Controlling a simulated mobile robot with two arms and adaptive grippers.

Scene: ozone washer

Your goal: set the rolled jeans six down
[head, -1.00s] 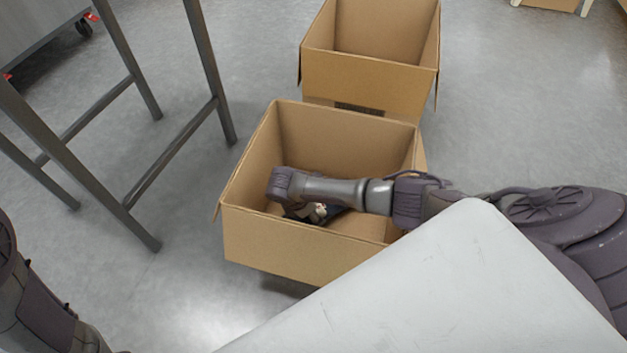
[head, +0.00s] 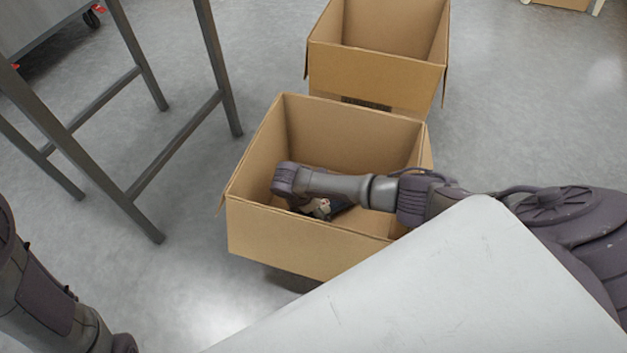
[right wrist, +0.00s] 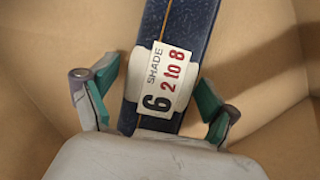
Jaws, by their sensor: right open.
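The rolled jeans are a dark blue denim strip (right wrist: 187,45) with an orange seam in the right wrist view. My right gripper (right wrist: 150,98) is open, with one green-padded finger on each side of the jeans and gaps between. Cardboard surrounds them. In the head view my right arm reaches into the near cardboard box (head: 300,240); its wrist hides most of what lies below it. My left gripper is out of view; only part of my left arm shows at lower left.
A second open cardboard box (head: 375,75) stands just behind the near one. A dark metal frame (head: 175,145) stands to the left. Grey floor (head: 530,120) is clear at the right. The near box's walls surround my right wrist.

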